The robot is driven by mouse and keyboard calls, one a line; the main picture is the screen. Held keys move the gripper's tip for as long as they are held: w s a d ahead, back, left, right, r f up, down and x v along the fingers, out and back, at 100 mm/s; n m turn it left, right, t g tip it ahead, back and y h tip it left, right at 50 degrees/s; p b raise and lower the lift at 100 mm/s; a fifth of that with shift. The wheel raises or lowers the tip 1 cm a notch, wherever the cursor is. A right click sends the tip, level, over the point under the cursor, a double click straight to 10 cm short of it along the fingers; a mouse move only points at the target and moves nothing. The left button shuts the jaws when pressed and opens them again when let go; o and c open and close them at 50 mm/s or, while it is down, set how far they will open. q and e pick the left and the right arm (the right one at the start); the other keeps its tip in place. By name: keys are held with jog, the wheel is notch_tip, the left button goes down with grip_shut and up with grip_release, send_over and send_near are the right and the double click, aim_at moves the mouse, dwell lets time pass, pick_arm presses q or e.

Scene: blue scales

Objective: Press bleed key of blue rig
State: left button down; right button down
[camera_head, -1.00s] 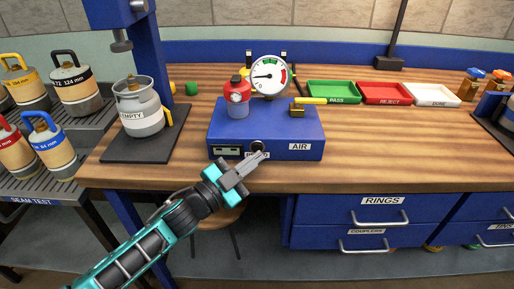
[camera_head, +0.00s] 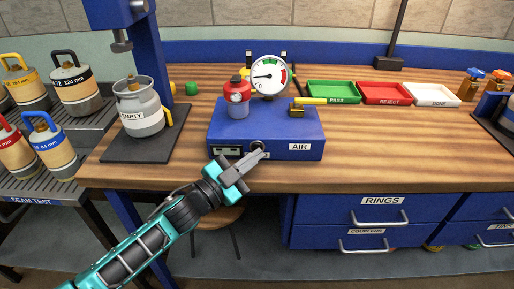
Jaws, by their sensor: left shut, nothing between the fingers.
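The blue rig (camera_head: 274,124) is a blue box labelled AIR on the wooden bench. It carries a round gauge (camera_head: 269,76), a red-topped canister (camera_head: 237,98) and a yellow-handled valve (camera_head: 298,107). Its front face has a small display (camera_head: 227,151) at the left and a round dark key (camera_head: 257,146) right of it. My left gripper (camera_head: 261,155) is shut and empty, its tips at the rig's front just below the round key. The tips partly cover the label there. I cannot tell whether they touch. My right gripper is not in view.
A grey canister labelled EMPTY (camera_head: 141,108) stands on a dark base under a blue press at the left. Green (camera_head: 333,92), red (camera_head: 384,93) and white (camera_head: 432,95) trays lie at the back right. Drawers (camera_head: 381,210) are below the bench. The bench right of the rig is clear.

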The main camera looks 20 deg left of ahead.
pick_arm(q)
jog(key=shift+w+a+r, duration=0.25)
jog(key=shift+w+r, duration=0.15)
jog(key=shift+w, duration=0.1)
dwell(0.9)
jog(key=shift+s+d+r+p, duration=0.2)
jog(key=shift+s+p, duration=0.2)
jog(key=shift+p, duration=0.2)
jog(key=s, duration=0.1)
jog(key=s+d+p, duration=0.1)
jog(key=s, duration=0.3)
jog(key=shift+s+d+f, duration=0.1)
jog(key=shift+d+f, duration=0.1)
jog(key=shift+f, duration=0.15)
dwell(0.4)
